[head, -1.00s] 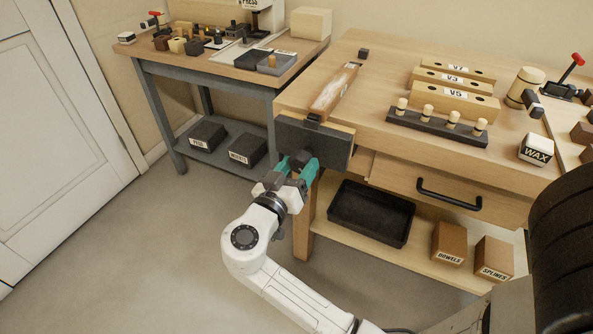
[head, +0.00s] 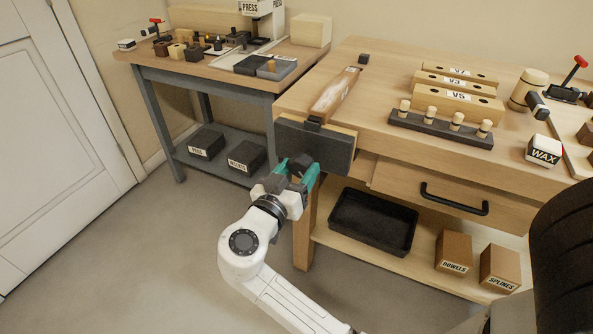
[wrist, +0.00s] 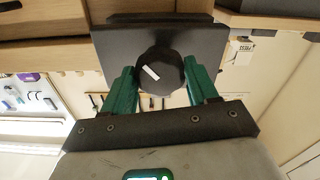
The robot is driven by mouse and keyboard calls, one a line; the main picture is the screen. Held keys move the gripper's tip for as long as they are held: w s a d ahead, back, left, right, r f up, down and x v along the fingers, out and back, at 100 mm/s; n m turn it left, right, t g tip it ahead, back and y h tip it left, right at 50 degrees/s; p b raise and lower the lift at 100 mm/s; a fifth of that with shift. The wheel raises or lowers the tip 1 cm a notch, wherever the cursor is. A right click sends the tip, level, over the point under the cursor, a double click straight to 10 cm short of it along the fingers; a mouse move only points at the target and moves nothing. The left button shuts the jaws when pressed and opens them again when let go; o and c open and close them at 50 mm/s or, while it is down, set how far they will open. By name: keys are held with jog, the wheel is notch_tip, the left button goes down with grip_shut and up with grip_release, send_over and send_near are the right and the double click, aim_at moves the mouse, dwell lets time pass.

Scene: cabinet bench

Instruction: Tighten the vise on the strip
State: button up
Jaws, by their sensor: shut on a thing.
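The vise (head: 330,150) has a dark front jaw on the left end of the bench. Its round dark knob (head: 299,162) sticks out from the jaw face; in the wrist view the knob (wrist: 163,82) carries a slanted white mark. My gripper (head: 297,170) has its green fingers on both sides of the knob and is shut on it; the wrist view shows the fingers (wrist: 161,88) too. The wooden strip (head: 335,94) lies flat on the bench top, between a dark block (head: 314,123) at the vise and a small dark block (head: 363,59) behind.
The bench top (head: 390,75) holds labelled wooden blocks (head: 455,103), a rack of pegs (head: 440,128), a mallet (head: 525,88) and a wax block (head: 543,150). A drawer (head: 430,190) and a black tray (head: 373,217) are below. Floor is clear left of my arm.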

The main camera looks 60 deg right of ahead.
jog(key=shift+f+b, duration=0.2)
jog(key=shift+b, duration=0.35)
jog(key=shift+r+m+b, duration=0.15)
jog(key=shift+m+b, duration=1.85)
jog(key=shift+b, duration=1.1)
jog(key=shift+m+b, duration=1.1)
jog(key=shift+b, duration=1.2)
jog(key=shift+d+m+b, duration=0.1)
jog(key=shift+m+b, duration=0.8)
jog(key=shift+b, duration=0.5)
jog(key=shift+m+b, duration=0.7)
jog(key=shift+b, duration=0.65)
jog(key=shift+m+b, duration=1.3)
jog(key=shift+b, duration=0.85)
jog(key=o, duration=0.9)
